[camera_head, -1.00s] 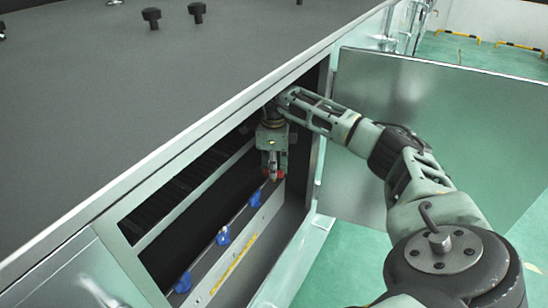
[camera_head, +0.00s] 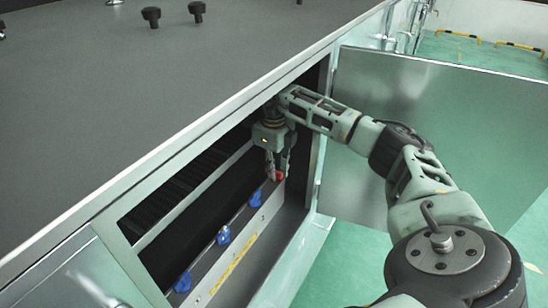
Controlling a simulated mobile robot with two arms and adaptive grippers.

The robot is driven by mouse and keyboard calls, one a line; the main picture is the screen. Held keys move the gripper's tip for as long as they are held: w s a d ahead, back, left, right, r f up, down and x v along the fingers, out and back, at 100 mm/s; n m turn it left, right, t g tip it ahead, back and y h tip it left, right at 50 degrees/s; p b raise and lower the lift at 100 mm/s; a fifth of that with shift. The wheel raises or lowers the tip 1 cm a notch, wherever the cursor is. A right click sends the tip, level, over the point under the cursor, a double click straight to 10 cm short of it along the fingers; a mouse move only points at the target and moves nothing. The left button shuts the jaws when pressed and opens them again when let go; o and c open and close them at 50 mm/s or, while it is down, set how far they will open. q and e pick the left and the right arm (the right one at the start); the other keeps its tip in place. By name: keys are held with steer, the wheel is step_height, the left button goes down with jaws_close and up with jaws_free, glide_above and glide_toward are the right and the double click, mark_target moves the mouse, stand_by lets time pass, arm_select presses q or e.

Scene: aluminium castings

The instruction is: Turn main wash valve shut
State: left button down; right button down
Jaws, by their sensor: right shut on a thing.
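A red valve handle (camera_head: 279,177) sits at the far end of a row inside the open cabinet. My right gripper (camera_head: 278,172) reaches down into the opening with its fingers shut on the red handle, which they partly hide. Three blue valve handles stand nearer in the same row: one (camera_head: 254,199) close to the red one, one (camera_head: 223,235) in the middle and one (camera_head: 183,282) at the near end. No label naming the main wash valve can be read. My left gripper is not in view.
The cabinet's grey top (camera_head: 200,80) overhangs the opening. An open metal door (camera_head: 430,130) stands to the right, behind my right arm. A pale rail with a yellow strip (camera_head: 235,262) runs below the handles. Black knobs (camera_head: 151,15) stand on the top.

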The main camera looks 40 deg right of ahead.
steer(key=shift+w+r, duration=0.15)
steer(key=shift+r, duration=0.1)
steer(key=c, duration=1.8)
jaws_free()
steer(key=shift+f, duration=0.15)
steer(key=shift+c, duration=0.2)
step_height(320, 180, up, 8)
steer(key=shift+f, duration=0.25)
